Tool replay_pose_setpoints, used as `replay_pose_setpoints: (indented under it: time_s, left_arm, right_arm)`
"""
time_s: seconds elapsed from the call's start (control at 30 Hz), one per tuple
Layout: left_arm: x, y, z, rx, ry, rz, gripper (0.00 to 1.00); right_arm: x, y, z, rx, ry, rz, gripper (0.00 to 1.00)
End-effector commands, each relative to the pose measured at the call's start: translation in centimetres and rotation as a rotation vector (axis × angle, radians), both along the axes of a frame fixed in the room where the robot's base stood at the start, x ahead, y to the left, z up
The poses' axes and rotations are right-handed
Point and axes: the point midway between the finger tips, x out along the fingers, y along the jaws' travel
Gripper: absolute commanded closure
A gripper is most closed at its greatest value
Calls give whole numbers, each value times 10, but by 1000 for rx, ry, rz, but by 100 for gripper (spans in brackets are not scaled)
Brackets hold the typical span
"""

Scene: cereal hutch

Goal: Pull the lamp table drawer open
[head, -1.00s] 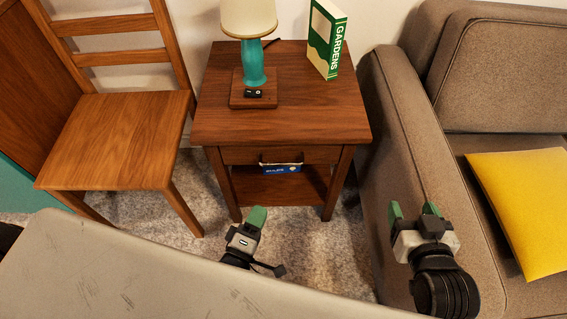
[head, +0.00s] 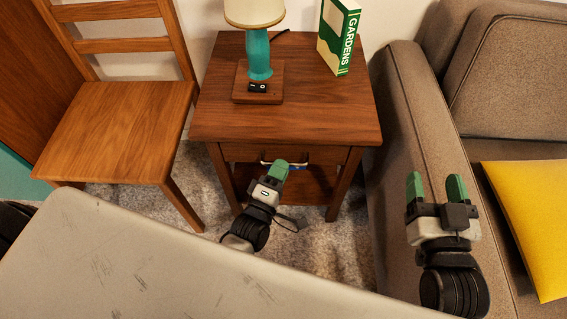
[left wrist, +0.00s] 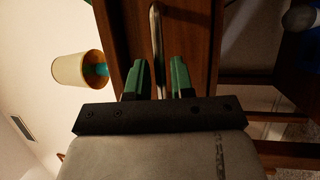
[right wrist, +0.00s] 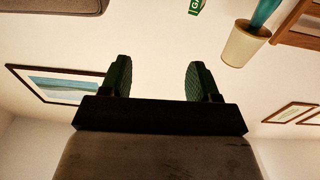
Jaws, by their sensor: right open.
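The brown wooden lamp table (head: 300,115) stands between the chair and the sofa. Its drawer (head: 328,155) looks shut under the top, with a metal bar handle (head: 302,162). My left gripper (head: 280,167) is at the drawer front and covers part of the handle in the head view. In the left wrist view its green fingers (left wrist: 158,80) are apart, and the handle (left wrist: 156,35) runs between them; contact cannot be told. My right gripper (head: 437,187) is open and empty in front of the sofa arm. Its spread fingers also show in the right wrist view (right wrist: 158,78).
A teal lamp (head: 258,55) and a green GARDENS book (head: 339,38) stand on the table. A wooden chair (head: 115,130) is left, a brown sofa (head: 415,120) with a yellow cushion (head: 530,220) right. Carpet (head: 345,245) lies in front.

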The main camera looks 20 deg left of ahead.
Motion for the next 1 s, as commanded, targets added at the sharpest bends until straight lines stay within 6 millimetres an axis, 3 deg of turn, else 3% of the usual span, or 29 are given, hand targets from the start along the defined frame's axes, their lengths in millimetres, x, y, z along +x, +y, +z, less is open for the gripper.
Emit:
replay_pose_setpoints:
  time_s: [0.2, 0.5, 0.67, 1.0]
  left_arm:
    - [19, -2, 3, 1, 0, 0, 77]
    - [20, -2, 4, 1, 1, 0, 77]
    - [20, -2, 4, 1, 1, 0, 100]
    - [19, -3, 4, 1, 2, -1, 100]
  right_arm:
    - [0, 2, 11, 23, -88, 5, 39]
    - [0, 2, 13, 27, -100, 5, 39]
    - [0, 2, 13, 27, -99, 5, 39]
    - [0, 2, 13, 26, -95, 5, 39]
